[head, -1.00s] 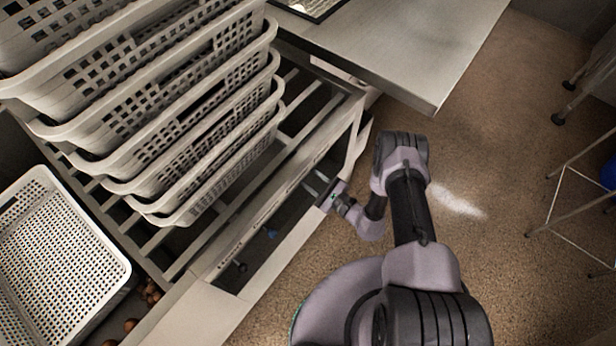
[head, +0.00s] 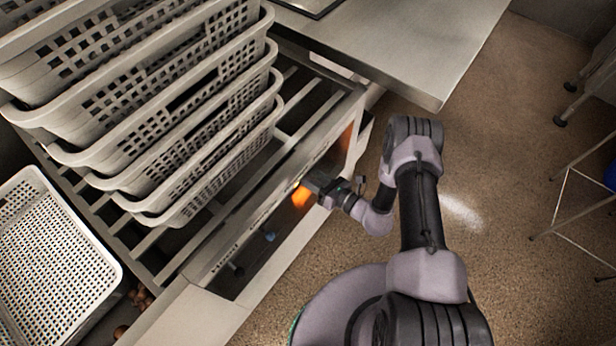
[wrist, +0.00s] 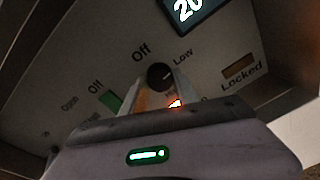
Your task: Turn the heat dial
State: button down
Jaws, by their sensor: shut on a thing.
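The heat dial (wrist: 158,76) is a dark round knob in the wrist view, on a grey control panel (wrist: 215,55). "Off" is printed above it and "Low" to its upper right. A small light mark on the knob seems to face toward "Low", but it is too small to be sure. My gripper (wrist: 156,92) is shut on the dial, with its fingers around it and hiding its lower part. In the head view my gripper (head: 317,184) reaches into the recess under the slatted rack's right side; the dial is hidden there.
The wrist view shows a display (wrist: 190,10) reading "20", a green indicator (wrist: 112,101) and a "Locked" label (wrist: 241,78). Stacked perforated baskets (head: 200,120) stand on the rack. A metal table (head: 420,50) lies behind.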

jog(key=shift+m, duration=0.6)
jog(key=shift+m+b, duration=0.3)
jog(key=c, duration=0.9)
grip_release()
jog(key=p+v, duration=0.5)
jog(key=v, duration=1.2)
jog(key=shift+d, duration=0.3)
